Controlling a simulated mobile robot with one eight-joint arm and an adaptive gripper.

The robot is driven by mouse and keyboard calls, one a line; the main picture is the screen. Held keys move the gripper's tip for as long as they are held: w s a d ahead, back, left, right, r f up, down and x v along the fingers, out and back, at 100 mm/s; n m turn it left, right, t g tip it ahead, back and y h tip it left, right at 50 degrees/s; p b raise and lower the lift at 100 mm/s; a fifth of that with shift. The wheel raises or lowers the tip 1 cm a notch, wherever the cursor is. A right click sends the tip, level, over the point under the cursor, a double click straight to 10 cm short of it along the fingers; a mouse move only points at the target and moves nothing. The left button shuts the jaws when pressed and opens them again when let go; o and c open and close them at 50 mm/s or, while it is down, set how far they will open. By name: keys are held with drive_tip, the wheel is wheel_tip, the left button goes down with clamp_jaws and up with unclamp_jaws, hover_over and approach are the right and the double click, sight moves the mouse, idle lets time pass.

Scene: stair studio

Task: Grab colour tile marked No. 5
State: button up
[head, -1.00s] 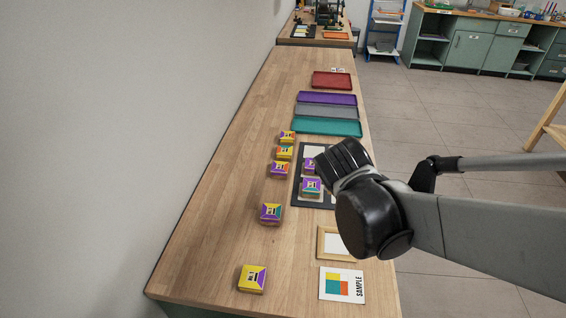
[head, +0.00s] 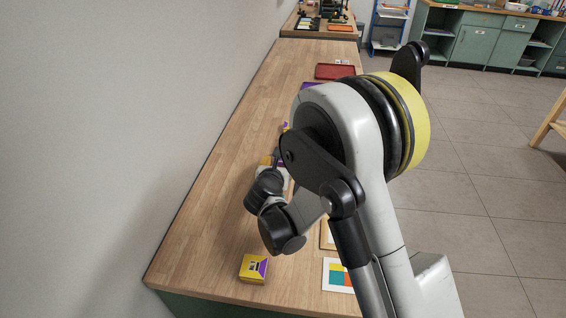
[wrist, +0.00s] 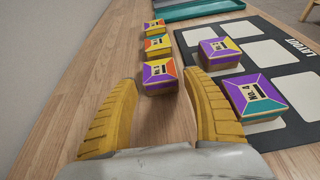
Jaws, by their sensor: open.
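My gripper (wrist: 160,90) is open, its yellow fingers spread low over the wooden bench. A purple, orange and yellow tile (wrist: 160,72) lies just beyond and between the fingertips, apart from them; its number is too small to read. Two more tiles, a middle one (wrist: 158,45) and a far one (wrist: 154,27), lie behind it in a row. A tile marked No. 4 (wrist: 252,95) sits on the layout board to the right, with another tile (wrist: 220,50) behind it. In the head view my arm hides the fingertips and most tiles. I cannot read a No. 5 anywhere.
The dark layout board (wrist: 292,82) with white squares is right of my gripper. A teal tray (wrist: 199,8) lies beyond. A yellow tile (head: 254,267) and the sample card (head: 332,274) lie at the near bench end. The wall (head: 110,120) borders the bench on the left.

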drive_tip(key=b+x, duration=0.1)
drive_tip(key=x, duration=0.2)
drive_tip(key=f+b+x, duration=0.1)
drive_tip(key=b+x, duration=0.1)
drive_tip(key=x, duration=0.2)
drive_tip(key=shift+s+r, duration=0.1)
drive_tip(key=shift+s, duration=0.1)
drive_tip(key=shift+a+r, duration=0.1)
drive_tip(key=shift+r, duration=0.05)
drive_tip(key=shift+c, duration=0.2)
drive_tip(key=c, duration=0.8)
